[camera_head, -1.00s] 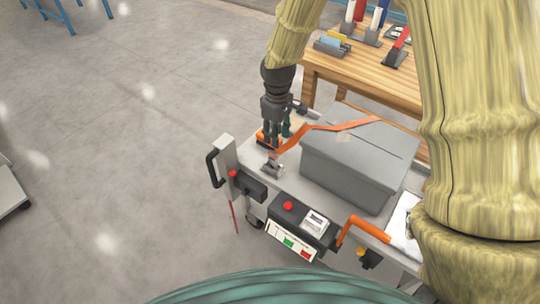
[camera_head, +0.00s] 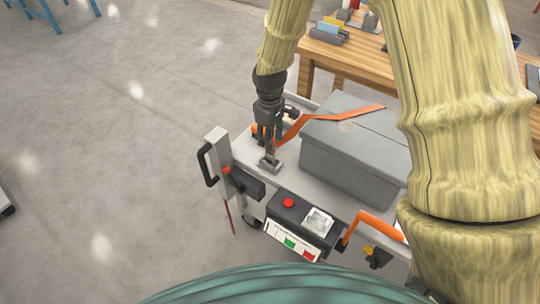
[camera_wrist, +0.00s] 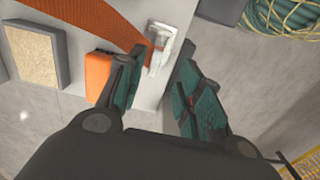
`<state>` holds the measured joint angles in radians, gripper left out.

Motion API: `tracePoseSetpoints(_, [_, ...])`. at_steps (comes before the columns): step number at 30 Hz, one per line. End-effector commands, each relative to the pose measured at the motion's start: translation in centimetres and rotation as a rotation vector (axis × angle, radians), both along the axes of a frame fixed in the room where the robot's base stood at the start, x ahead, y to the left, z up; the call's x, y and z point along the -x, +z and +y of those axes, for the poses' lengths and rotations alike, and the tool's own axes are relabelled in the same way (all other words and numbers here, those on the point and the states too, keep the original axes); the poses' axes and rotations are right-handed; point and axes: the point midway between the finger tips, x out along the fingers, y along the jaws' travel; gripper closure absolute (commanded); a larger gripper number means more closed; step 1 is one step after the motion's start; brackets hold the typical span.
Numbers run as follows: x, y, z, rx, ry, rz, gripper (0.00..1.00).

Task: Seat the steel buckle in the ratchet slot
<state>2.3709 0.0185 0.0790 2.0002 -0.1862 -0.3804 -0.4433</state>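An orange strap (camera_head: 340,118) runs over a grey case and down toward my gripper (camera_head: 268,148). A grey metal ratchet fitting (camera_head: 270,164) stands on the pallet deck just below the fingertips. In the wrist view the strap (camera_wrist: 120,22) comes from the upper left and ends at pale steel hardware (camera_wrist: 162,45), just beyond the fingertips. I cannot clearly tell buckle from ratchet slot there. My gripper in the wrist view (camera_wrist: 160,72) has its two green-padded fingers apart, with bare deck showing between them. No grip on the buckle is visible.
The grey case (camera_head: 345,165) stands right of the gripper. An orange block (camera_wrist: 98,75) lies close to the left finger. A control box with a red button (camera_head: 288,203), an orange handle (camera_head: 378,226) and a post with a black handle (camera_head: 208,165) line the near edge. A wooden bench (camera_head: 365,60) stands behind.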

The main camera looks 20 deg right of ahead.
Motion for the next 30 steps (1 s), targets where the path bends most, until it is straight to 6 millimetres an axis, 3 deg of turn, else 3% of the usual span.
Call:
tracePoseSetpoints(4, [0.0, -1.6, 0.0, 0.0, 0.001, 0.0, 0.64])
tracePoseSetpoints(11, [-0.2, -2.5, 0.1, -0.001, 0.002, -0.001, 0.64])
tracePoseSetpoints(22, [-0.5, -6.5, -0.3, 0.0, 0.002, 0.0, 0.64])
tracePoseSetpoints(30, [-0.5, -7.4, -0.3, -0.001, 0.002, -0.002, 0.64])
